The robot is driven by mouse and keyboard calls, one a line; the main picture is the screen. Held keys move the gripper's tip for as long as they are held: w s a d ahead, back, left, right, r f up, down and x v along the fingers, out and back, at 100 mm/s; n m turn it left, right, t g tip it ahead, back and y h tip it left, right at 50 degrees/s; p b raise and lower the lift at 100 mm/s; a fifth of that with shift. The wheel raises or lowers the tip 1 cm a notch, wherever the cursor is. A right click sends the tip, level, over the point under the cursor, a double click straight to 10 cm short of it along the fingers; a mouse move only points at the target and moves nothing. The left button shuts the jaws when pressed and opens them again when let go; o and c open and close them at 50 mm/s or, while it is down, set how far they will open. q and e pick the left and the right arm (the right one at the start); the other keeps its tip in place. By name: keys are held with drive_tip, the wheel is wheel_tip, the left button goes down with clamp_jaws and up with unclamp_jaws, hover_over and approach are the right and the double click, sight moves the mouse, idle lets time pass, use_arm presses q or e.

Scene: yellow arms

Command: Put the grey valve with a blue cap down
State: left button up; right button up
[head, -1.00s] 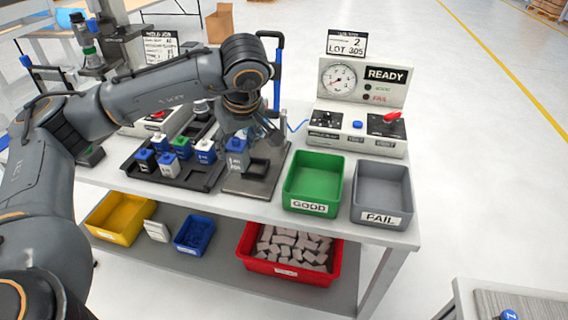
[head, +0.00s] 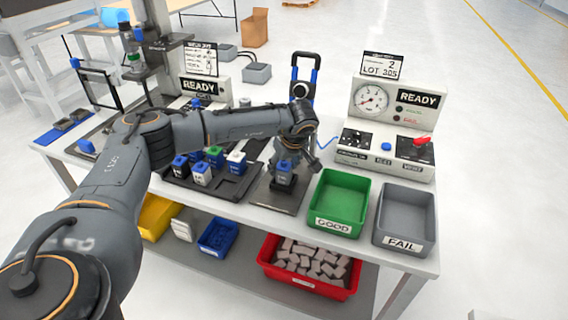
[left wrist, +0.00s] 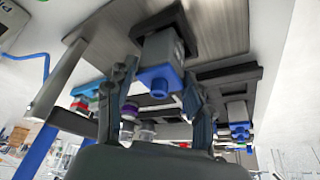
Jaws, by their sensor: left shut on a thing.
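The grey valve with a blue cap (head: 285,179) stands upright at the dark holder on the grey plate (head: 264,196), at the front of the bench. My left gripper (head: 290,164) is over it, shut on it near the cap. In the left wrist view the blue cap (left wrist: 160,80) lies between the two fingers of my left gripper (left wrist: 160,93), and the grey body is at the black square holder (left wrist: 186,22). I cannot tell whether the valve is fully seated. My right gripper is not in view.
A black tray (head: 226,188) with several valves lies just left of the plate. The green GOOD bin (head: 335,222) and grey FAIL bin (head: 402,240) are to the right. Behind them stands the test panel (head: 384,151). A red bin (head: 308,288) is below.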

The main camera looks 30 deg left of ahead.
use_arm(q)
drive_tip(key=shift+f, duration=0.5)
drive_tip(key=o, duration=1.2)
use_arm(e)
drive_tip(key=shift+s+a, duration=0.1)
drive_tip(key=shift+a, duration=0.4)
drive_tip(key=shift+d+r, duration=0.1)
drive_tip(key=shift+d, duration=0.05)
